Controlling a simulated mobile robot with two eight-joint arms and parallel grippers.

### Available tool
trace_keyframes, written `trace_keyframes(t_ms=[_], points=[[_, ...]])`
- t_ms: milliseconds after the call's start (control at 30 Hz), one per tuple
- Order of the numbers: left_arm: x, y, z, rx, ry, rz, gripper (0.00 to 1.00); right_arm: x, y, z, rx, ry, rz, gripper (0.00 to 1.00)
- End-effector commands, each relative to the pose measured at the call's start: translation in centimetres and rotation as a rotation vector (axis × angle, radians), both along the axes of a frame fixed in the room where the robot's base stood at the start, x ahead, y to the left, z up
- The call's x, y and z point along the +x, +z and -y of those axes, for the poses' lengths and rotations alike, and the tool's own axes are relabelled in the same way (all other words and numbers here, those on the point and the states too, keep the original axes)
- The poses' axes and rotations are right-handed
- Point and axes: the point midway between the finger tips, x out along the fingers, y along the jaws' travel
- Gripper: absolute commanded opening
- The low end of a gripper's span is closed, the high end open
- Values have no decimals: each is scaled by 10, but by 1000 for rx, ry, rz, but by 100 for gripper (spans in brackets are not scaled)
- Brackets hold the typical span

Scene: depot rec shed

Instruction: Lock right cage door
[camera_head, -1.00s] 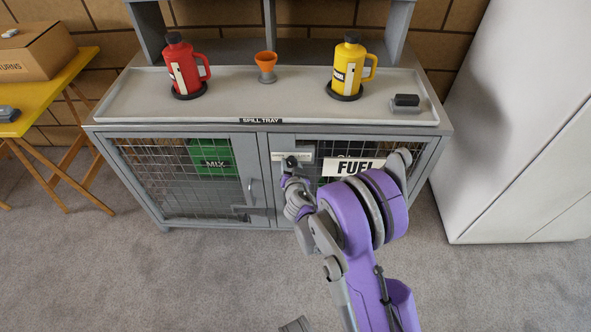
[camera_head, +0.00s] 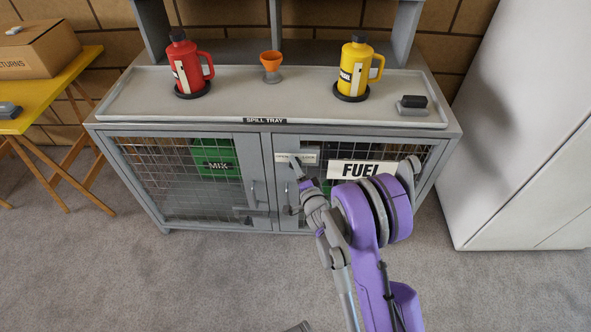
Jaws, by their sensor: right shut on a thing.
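The right cage door (camera_head: 397,151) of the grey cabinet has a wire mesh front and looks shut. A black-on-white FUEL sign (camera_head: 361,170) shows at it. A pale label plate (camera_head: 308,157) with small writing is at the door's upper left corner. The latch's exact position cannot be made out. A thin upright handle (camera_head: 287,191) is left of my wrist.
The left cage door (camera_head: 180,195) is shut, with a green MIX container (camera_head: 214,157) behind its mesh. On the spill tray (camera_head: 205,107) above stand a red jug (camera_head: 189,68), an orange funnel (camera_head: 271,62) and a yellow jug (camera_head: 353,70). A white cabinet (camera_head: 515,130) stands right.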

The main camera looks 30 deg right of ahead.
Motion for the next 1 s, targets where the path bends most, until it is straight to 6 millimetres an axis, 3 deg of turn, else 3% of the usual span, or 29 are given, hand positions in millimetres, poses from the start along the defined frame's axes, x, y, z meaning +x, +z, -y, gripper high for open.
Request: trace_keyframes(t_ms=[400, 1000], points=[[2, -14, 0, 0, 0, -3, 0, 0, -2, 0, 208, 0, 128, 0], [3, -15, 0, 0, 0, -3, 0, 0, -1, 0, 259, 0, 159, 0]])
